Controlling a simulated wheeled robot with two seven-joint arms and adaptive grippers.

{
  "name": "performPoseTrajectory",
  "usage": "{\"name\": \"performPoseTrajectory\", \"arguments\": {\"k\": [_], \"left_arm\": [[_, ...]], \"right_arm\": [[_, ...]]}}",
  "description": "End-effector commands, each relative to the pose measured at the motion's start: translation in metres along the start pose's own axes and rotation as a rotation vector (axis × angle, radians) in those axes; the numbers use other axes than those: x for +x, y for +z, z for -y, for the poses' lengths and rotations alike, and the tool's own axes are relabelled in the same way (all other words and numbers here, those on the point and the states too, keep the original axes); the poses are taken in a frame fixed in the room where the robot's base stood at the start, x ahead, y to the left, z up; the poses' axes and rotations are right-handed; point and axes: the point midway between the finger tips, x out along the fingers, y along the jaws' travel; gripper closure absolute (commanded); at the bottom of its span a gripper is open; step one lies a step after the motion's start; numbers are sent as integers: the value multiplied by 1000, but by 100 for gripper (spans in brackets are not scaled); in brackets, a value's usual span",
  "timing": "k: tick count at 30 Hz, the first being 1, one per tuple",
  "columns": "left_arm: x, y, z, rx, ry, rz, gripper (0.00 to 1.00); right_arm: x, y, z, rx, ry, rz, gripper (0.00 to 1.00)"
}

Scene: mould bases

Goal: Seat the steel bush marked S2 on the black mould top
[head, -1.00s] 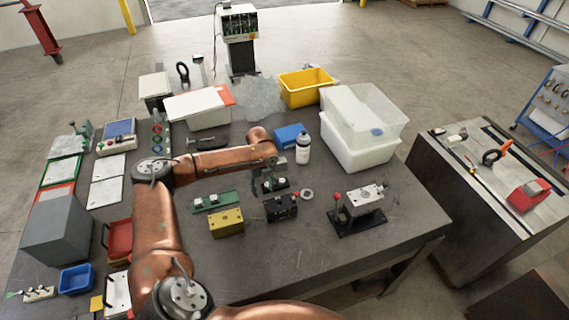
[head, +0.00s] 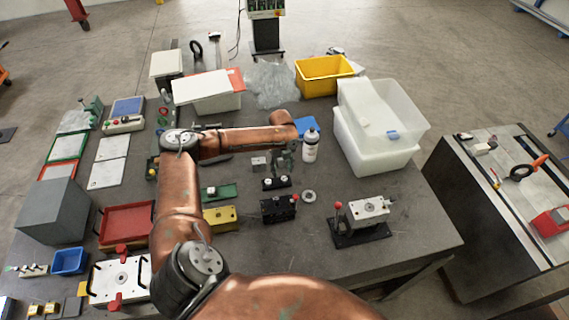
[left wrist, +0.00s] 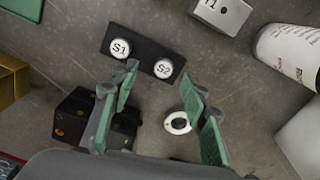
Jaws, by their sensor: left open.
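In the left wrist view, the steel bush marked S2 (left wrist: 163,68) stands in the right end of a small black holder (left wrist: 143,56). The bush marked S1 (left wrist: 120,48) stands in its left end. The holder also shows in the head view (head: 276,184). The black mould top (head: 279,210) lies in front of the holder; in the left wrist view it is partly hidden by my left finger (left wrist: 75,113). My left gripper (left wrist: 160,100) is open and empty, with S2 ahead of its fingertips. In the head view it hangs near the holder (head: 283,164). My right gripper is out of view.
A steel ring (head: 308,196) lies right of the black mould top. A white bottle (head: 310,146) stands behind right. A steel block on a black fixture (head: 362,212) stands right. Bare table lies between.

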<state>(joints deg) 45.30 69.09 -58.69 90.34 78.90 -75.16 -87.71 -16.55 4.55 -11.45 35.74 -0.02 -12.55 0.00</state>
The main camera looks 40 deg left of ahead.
Motion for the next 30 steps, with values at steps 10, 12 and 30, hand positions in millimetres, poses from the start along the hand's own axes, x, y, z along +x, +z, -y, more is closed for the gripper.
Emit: {"name": "performPoseTrajectory", "arguments": {"k": [10,12,30], "left_arm": [[45,0,4,2,1,-2,58],[48,0,3,1,1,-1,58],[50,0,2,0,0,-1,78]], "right_arm": [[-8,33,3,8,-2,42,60],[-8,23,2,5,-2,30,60],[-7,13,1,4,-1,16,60]]}}
